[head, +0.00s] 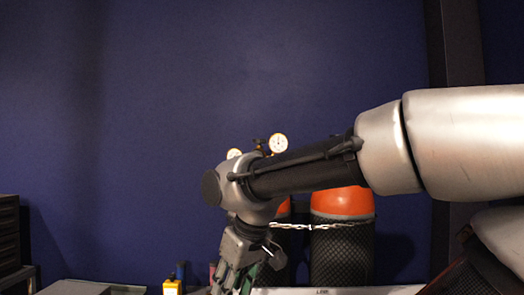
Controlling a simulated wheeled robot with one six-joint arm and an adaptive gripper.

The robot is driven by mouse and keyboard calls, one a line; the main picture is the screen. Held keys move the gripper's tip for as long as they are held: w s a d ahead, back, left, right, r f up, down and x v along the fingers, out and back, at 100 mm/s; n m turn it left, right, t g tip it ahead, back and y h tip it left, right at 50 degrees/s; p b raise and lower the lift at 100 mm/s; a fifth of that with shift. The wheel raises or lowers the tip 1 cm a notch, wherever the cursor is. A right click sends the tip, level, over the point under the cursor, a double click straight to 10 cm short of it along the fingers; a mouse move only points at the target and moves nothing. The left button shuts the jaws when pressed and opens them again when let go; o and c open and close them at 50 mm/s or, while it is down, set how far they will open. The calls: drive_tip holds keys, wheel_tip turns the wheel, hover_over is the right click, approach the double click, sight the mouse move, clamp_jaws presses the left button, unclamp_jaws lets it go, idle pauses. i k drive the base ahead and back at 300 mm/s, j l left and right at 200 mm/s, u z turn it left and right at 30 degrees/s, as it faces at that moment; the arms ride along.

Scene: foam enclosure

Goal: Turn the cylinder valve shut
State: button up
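Two gas cylinders with orange tops stand against the back wall in the head view. The right cylinder (343,202) shows its orange shoulder and a dark mesh sleeve. The left cylinder (284,209) is mostly hidden behind my arm. A round white-faced gauge (278,143) and a second gauge (234,154) show above my arm. A small dark fitting shows between them; I cannot tell whether it is the valve. My gripper (233,284) hangs pointing down at the bottom edge, in front and left of the cylinders. Its fingertips are cut off or unclear, so its opening cannot be told.
A chain (318,227) runs across the cylinders. A yellow bottle (172,286) with a dark cap stands low, left of my gripper. A dark rack (9,236) is at the far left. A pale labelled ledge (335,291) runs along the bottom. The upper blue wall area is clear.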

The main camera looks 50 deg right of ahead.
sight(260, 141)
drive_tip(key=j+z, duration=0.15)
drive_tip(key=z, duration=1.3)
drive_tip(key=i+j, duration=0.05)
